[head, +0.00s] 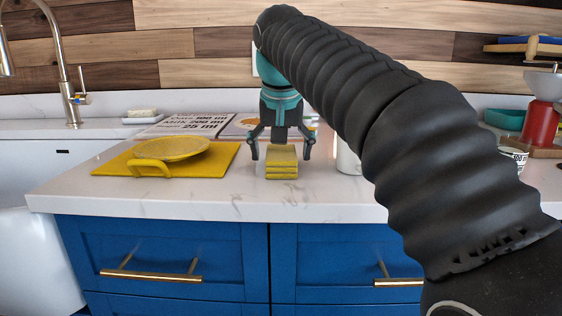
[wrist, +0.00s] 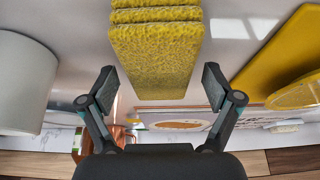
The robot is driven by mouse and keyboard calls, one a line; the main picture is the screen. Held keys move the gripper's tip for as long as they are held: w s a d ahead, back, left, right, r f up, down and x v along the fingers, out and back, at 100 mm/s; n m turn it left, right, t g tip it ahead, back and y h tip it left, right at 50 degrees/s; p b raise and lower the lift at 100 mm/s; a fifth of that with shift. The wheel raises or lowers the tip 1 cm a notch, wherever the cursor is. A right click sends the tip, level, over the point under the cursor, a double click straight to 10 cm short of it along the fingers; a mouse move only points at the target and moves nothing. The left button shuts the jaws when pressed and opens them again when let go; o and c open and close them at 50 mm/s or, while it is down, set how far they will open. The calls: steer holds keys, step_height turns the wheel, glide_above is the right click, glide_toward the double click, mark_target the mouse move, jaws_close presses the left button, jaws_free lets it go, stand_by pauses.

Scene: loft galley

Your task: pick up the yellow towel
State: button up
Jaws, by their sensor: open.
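The yellow towel (head: 281,163) is folded into a layered stack on the white counter, near its front edge. In the wrist view the towel (wrist: 158,55) shows its speckled face and folds at top centre. My gripper (head: 280,152) is open and comes down from above, with one finger on each side of the towel in the head view. In the wrist view my gripper (wrist: 160,87) has its fingertips apart, with the towel's end between them and a gap on each side. Whether the fingers touch the counter cannot be told.
A yellow board (head: 218,158) with a yellow strainer-like dish (head: 172,149) lies left of the towel. A white cylinder (head: 348,160) stands close on the right, partly hidden by my arm. A lettered sheet (head: 188,125) lies behind. Bare counter (head: 90,193) runs along the front.

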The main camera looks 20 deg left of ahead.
mark_target(281, 150)
steer(key=shift+f, duration=0.2)
stand_by(0.6)
steer(key=c, duration=1.3)
steer(key=shift+o, duration=0.2)
steer(key=shift+r, duration=0.1)
step_height(281, 150, up, 6)
steer(key=p, duration=0.2)
steer(key=shift+p, duration=0.35)
steer(key=shift+w+a+r+b, duration=0.1)
steer(key=shift+r+b, duration=0.25)
steer(key=shift+r, duration=1.75)
